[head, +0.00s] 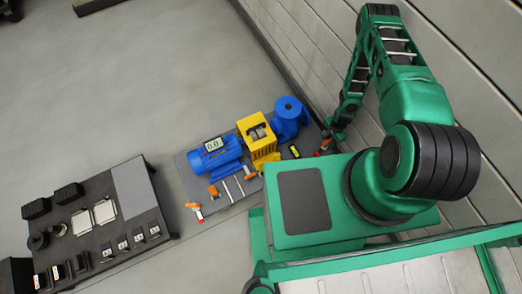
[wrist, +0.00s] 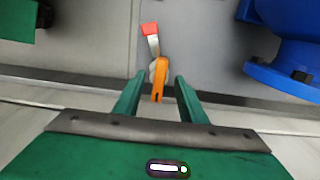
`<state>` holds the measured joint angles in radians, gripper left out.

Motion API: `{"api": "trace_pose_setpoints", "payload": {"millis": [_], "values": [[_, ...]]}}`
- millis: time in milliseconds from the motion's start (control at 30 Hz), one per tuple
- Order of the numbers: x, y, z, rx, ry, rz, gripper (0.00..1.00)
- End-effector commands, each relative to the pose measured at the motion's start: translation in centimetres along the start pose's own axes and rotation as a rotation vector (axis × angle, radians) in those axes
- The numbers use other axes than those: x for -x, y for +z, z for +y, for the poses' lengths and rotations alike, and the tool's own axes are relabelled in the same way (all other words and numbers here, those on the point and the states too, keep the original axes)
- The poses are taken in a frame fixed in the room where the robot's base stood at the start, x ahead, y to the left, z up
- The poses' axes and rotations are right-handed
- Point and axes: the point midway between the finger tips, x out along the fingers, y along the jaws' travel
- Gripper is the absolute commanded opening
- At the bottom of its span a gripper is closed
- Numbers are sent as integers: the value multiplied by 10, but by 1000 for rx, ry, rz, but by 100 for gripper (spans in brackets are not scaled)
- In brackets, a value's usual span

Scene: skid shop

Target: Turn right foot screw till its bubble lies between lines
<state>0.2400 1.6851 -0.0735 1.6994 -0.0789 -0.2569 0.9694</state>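In the wrist view, my gripper (wrist: 159,78) is open. An orange piece (wrist: 160,75) of a foot screw lies between its fingers, with gaps on both sides. A grey lever (wrist: 153,45) with a red tip (wrist: 150,29) extends from it. In the head view, my gripper (head: 335,132) is at the right end of the grey skid plate (head: 205,174), beside an orange and red foot screw (head: 324,147). A small yellow vial (head: 294,151) sits nearby on the plate. Its bubble and lines are too small to read.
The skid carries a blue motor (head: 217,160) with a display reading 0.0, a yellow guard (head: 258,136) and a blue pump (head: 289,118). Another orange and red screw (head: 196,209) is at its left corner. A dark tool bench (head: 112,228) stands left. A panelled wall (head: 310,40) runs behind my arm.

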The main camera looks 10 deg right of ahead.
Motion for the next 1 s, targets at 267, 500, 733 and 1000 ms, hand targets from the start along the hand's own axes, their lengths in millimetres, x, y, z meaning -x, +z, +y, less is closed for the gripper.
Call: {"api": "trace_pose_setpoints", "payload": {"millis": [267, 500, 733, 1000], "values": [[-1, 0, 0, -1, 1, 0, 35], [0, 0, 0, -3, 0, -1, 5], [0, 0, -1, -201, -2, -2, 5], [0, 0, -2, -253, -3, -1, 5]]}}
